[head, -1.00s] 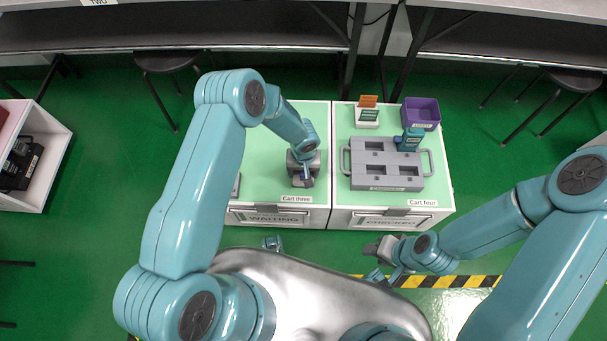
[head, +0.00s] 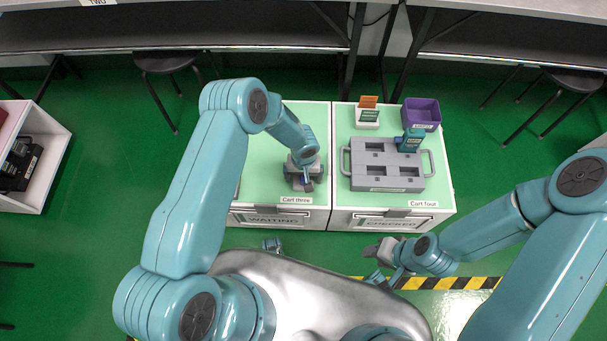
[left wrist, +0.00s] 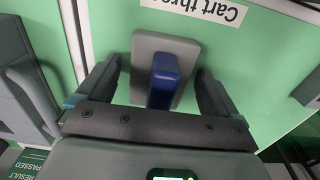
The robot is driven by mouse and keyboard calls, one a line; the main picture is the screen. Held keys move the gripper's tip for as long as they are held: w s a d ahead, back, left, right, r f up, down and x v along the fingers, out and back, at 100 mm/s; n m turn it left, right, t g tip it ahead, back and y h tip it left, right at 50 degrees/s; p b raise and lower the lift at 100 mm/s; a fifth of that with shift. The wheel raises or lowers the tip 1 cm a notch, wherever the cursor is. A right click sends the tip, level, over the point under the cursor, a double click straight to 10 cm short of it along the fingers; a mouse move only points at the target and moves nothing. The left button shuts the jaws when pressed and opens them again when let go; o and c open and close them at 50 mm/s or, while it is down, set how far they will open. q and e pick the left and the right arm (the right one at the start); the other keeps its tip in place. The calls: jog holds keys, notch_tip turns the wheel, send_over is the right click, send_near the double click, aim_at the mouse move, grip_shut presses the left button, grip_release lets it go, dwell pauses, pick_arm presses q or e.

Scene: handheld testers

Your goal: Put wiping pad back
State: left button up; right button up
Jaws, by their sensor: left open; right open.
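The wiping pad appears as a grey plate with a blue handle (left wrist: 164,80) in the left wrist view, lying on the green top of cart three near its label. My left gripper (left wrist: 157,72) is open, with one finger on each side of the blue handle and gaps showing between. In the head view my left gripper (head: 304,184) is low over the front of cart three and hides most of the pad. My right gripper (head: 374,249) is open and empty in front of cart four.
On cart four (head: 445,190) stand a grey handled tray (head: 370,182) with a teal tester (head: 409,140) at its back, a purple bin (head: 421,113) and a white holder (head: 367,117) with an orange card. Cart three (head: 255,140) has free green surface behind my left arm.

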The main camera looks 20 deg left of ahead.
pick_arm(q)
notch_tip(320, 180, up, 11)
jog(key=shift+f+p, duration=0.1)
jog(key=shift+p, duration=0.85)
jog(key=shift+r, duration=0.4)
jog(key=shift+s+r, duration=0.15)
jog(key=shift+s, duration=0.1)
jog(key=s+d+m+h, duration=0.1)
jog(key=s+h, duration=0.3)
jog(key=s, duration=1.5)
jog(key=shift+s+d+r, duration=0.15)
jog(key=shift+d+r, duration=0.2)
jog(key=shift+d, duration=0.15)
